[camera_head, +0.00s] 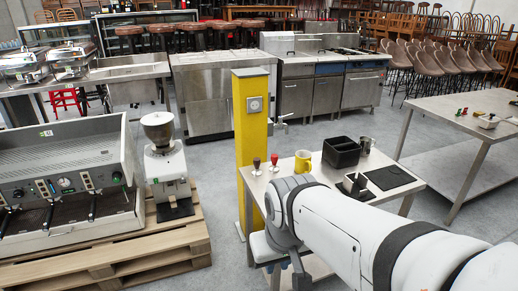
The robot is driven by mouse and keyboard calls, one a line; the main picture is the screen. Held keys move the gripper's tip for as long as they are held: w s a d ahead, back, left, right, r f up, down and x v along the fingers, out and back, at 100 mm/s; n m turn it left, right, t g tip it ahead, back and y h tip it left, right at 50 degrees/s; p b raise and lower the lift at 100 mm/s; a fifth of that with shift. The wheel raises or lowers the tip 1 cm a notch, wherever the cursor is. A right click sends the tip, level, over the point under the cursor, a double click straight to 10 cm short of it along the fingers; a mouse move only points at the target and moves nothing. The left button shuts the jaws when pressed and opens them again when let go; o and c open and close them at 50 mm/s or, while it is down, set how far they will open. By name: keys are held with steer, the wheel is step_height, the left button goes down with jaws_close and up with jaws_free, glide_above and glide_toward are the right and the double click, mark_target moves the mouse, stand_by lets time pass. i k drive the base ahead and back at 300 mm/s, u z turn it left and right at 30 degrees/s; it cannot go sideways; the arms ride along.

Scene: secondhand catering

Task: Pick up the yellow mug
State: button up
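The yellow mug (303,161) stands upright on a small steel table (289,179), just left of a black open bin. Its lower part is close behind my arm's grey joint in the picture. My white arm reaches in from the bottom right and covers the front of this table. The far end of the arm is hidden behind its own links, and I cannot make out my gripper. Nothing is seen touching the mug.
Two tampers (257,167) stand left of the mug. The black bin (341,152), a metal jug (366,145) and a dark mat (388,178) are to its right. A yellow post (250,145) rises behind the table's left end. A pallet (150,255) carries coffee machines.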

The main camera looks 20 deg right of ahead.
mark_target(303, 164)
steer(key=u, duration=0.05)
steer(key=i, duration=0.95)
steer(key=z, duration=0.05)
